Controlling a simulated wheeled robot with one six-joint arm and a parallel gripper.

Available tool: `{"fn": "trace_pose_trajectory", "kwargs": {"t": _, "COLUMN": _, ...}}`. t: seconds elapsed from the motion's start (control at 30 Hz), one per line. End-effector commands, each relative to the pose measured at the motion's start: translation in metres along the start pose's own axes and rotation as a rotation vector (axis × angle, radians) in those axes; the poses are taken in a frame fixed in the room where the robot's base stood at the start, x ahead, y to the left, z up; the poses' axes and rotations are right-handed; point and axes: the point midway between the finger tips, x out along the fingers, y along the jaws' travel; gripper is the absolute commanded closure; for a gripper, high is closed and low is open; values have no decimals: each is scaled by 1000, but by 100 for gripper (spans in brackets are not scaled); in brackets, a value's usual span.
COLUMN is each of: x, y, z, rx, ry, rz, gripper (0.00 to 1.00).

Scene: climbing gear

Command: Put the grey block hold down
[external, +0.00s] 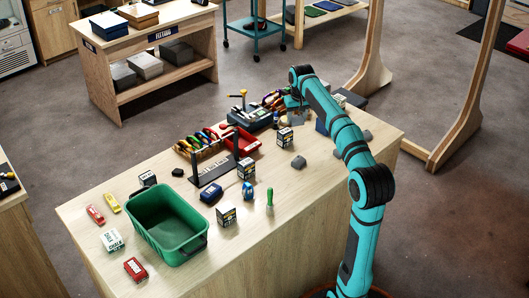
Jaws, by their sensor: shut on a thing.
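My teal arm reaches over the far part of the wooden table, and my gripper (294,105) points down there. It is shut on a grey block hold (297,118), which shows only as a small grey shape under the fingers. I cannot tell whether the hold touches the table. The fingers are small and partly hidden by the arm link.
Another grey hold (298,162) lies on the bare tabletop, and one more (367,135) lies near the right edge.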

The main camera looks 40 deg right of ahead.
Motion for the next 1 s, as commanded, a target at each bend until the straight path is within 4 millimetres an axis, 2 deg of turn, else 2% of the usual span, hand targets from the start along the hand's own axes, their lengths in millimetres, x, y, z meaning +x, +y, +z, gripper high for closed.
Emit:
{"fn": "trace_pose_trajectory", "kwargs": {"t": 0.03, "x": 0, "y": 17, "z": -16, "rx": 29, "ry": -2, "rz": 4, "gripper": 74}}
{"fn": "trace_pose_trajectory", "kwargs": {"t": 0.1, "x": 0, "y": 38, "z": -34, "rx": 63, "ry": -1, "rz": 10, "gripper": 74}}
{"fn": "trace_pose_trajectory", "kwargs": {"t": 0.3, "x": 0, "y": 103, "z": -81, "rx": 159, "ry": -1, "rz": 25, "gripper": 74}}
{"fn": "trace_pose_trajectory", "kwargs": {"t": 0.5, "x": 2, "y": 168, "z": -114, "rx": 244, "ry": 0, "rz": 38, "gripper": 74}}
{"fn": "trace_pose_trajectory", "kwargs": {"t": 0.6, "x": 3, "y": 192, "z": -124, "rx": 274, "ry": 1, "rz": 42, "gripper": 74}}
{"fn": "trace_pose_trajectory", "kwargs": {"t": 0.7, "x": 5, "y": 208, "z": -131, "rx": 293, "ry": 1, "rz": 45, "gripper": 74}}
{"fn": "trace_pose_trajectory", "kwargs": {"t": 0.83, "x": 9, "y": 218, "z": -133, "rx": 305, "ry": 1, "rz": 47, "gripper": 74}}
{"fn": "trace_pose_trajectory", "kwargs": {"t": 1.0, "x": 34, "y": 219, "z": -129, "rx": 306, "ry": -1, "rz": 47, "gripper": 74}}
